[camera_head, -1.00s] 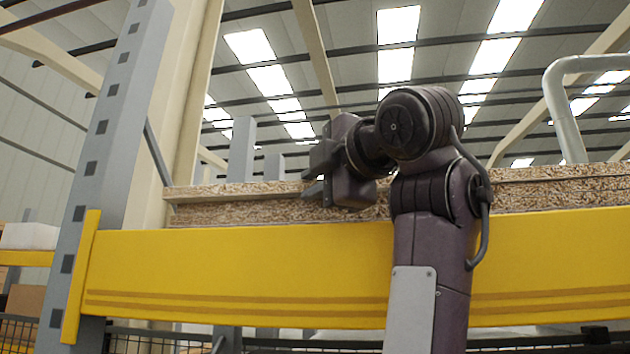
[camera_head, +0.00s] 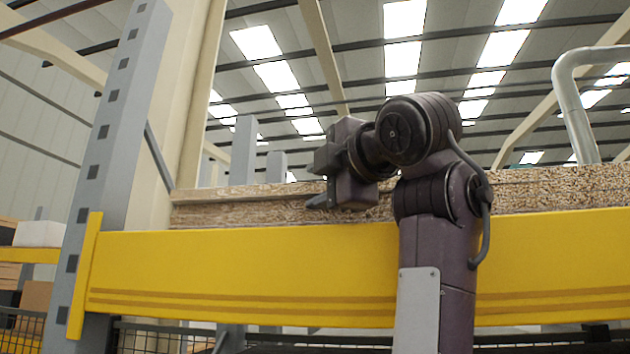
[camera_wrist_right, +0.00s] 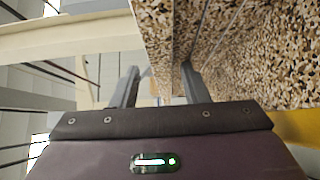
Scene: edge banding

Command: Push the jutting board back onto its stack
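A stack of speckled chipboard boards (camera_head: 250,214) lies behind the yellow beam, its long edge facing me. A thin upper board (camera_head: 235,192) shows as a strip along the top at the left; how far it juts is hard to tell from here. My right gripper (camera_head: 316,183) is at the stack's front edge, pointing left, its lower finger in front of the chipboard. In the right wrist view the fingers (camera_wrist_right: 160,86) stand apart; the right one is against or close to the speckled edges (camera_wrist_right: 240,50), and I cannot tell contact. My left gripper is out of view.
The yellow rack beam (camera_head: 240,270) runs across below the boards. A grey perforated upright (camera_head: 110,150) stands at the left. A curved grey pipe (camera_head: 572,100) rises behind the stack at the right. Open space lies above the boards.

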